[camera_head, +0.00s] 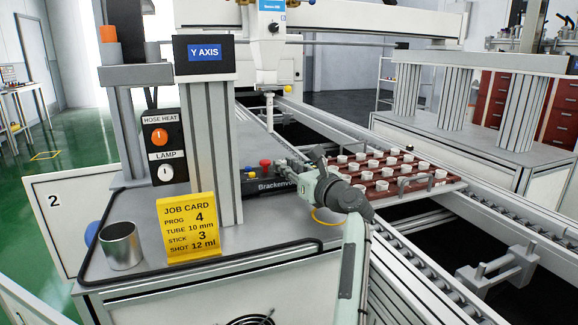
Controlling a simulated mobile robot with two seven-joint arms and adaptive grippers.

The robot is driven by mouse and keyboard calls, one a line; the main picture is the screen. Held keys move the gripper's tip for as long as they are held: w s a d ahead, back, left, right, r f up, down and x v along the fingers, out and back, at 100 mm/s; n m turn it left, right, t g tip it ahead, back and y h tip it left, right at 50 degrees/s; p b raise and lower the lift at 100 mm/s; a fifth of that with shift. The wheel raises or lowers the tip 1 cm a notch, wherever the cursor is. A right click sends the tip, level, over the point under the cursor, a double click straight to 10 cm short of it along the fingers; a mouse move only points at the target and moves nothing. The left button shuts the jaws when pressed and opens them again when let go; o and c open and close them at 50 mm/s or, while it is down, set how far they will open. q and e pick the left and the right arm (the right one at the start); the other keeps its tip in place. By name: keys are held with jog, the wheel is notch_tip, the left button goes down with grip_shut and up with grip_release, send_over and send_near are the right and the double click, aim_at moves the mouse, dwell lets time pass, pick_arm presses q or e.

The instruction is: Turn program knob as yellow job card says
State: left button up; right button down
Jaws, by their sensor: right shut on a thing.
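The yellow job card (189,226) stands on the near end of the bench and reads PROG 4, TUBE 10 mm, STICK 3, SHOT 12 ml. Behind it to the right is a dark control box (262,187) with a partly covered "Brackenvo…" label and a red button (265,163) on top. My right gripper (283,165) reaches over the right part of this box from the right, its fingers shut on what appears to be the program knob. The gripper hides the knob, so its pointer and setting cannot be read. My left gripper is out of view.
A grey post with a Y AXIS sign (204,53) rises left of the box. A panel with HOSE HEAT (159,136) and LAMP (165,173) knobs is behind it. A metal cup (121,246) stands left of the card. A red-brown tray (421,183) of white pots sits right.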

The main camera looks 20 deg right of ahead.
jog(key=shift+a+m+h, duration=0.1)
jog(key=shift+m+h, duration=0.5)
jog(key=shift+h, duration=0.3)
jog(key=c, duration=1.3)
grip_release()
jog(key=shift+c, duration=0.2)
